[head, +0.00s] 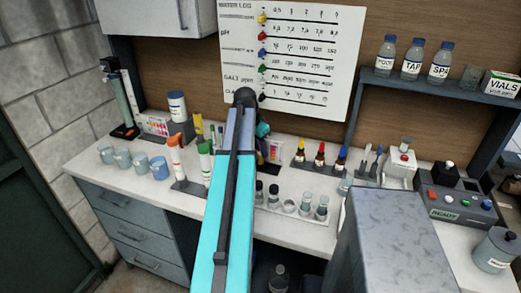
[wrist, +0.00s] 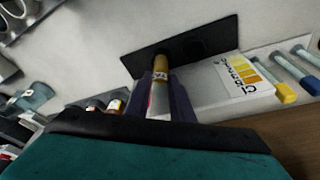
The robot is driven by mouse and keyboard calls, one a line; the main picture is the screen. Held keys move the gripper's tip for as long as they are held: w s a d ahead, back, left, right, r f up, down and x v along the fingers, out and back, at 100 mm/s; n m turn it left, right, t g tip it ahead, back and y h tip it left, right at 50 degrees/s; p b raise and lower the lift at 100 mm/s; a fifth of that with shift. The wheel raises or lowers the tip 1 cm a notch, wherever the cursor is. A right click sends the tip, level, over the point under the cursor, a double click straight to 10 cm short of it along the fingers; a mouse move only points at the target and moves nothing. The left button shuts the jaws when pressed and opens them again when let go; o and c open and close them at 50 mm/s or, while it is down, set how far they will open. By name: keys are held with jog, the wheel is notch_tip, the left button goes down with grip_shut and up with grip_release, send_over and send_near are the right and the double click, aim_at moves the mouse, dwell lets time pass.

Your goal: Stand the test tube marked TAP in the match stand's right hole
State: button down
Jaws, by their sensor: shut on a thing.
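In the wrist view my gripper (wrist: 161,88) is shut on a slim tube (wrist: 160,76). The tube has an orange-brown end and a pale label that I cannot read, so I cannot tell whether it says TAP. Its end points at a dark flat plate (wrist: 205,40), close to it; I cannot tell whether they touch. A pale card (wrist: 243,77) marked CL with yellow swatches stands beside the plate. In the head view a colour card (head: 273,150) shows just right of my arm, which hides most of the gripper. The stand's holes are not clear.
Dropper bottles (head: 319,155) stand right of my arm, and small vials (head: 321,207) in front. Marker-like tubes (head: 176,155) and cups (head: 123,159) stand left. A bottle marked TAP (head: 411,60) is on the shelf.

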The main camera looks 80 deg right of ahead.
jog(key=shift+f, duration=0.1)
jog(key=c, duration=1.5)
grip_release()
jog(key=shift+o, duration=0.2)
jog(key=shift+d+r, duration=0.1)
jog(key=shift+r, duration=0.15)
jog(key=shift+r+p, duration=0.35)
jog(key=shift+r, duration=0.1)
jog(key=shift+s+r+p, duration=0.1)
jog(key=shift+r+p, duration=1.7)
jog(key=shift+r, duration=1.15)
jog(key=shift+f, duration=0.1)
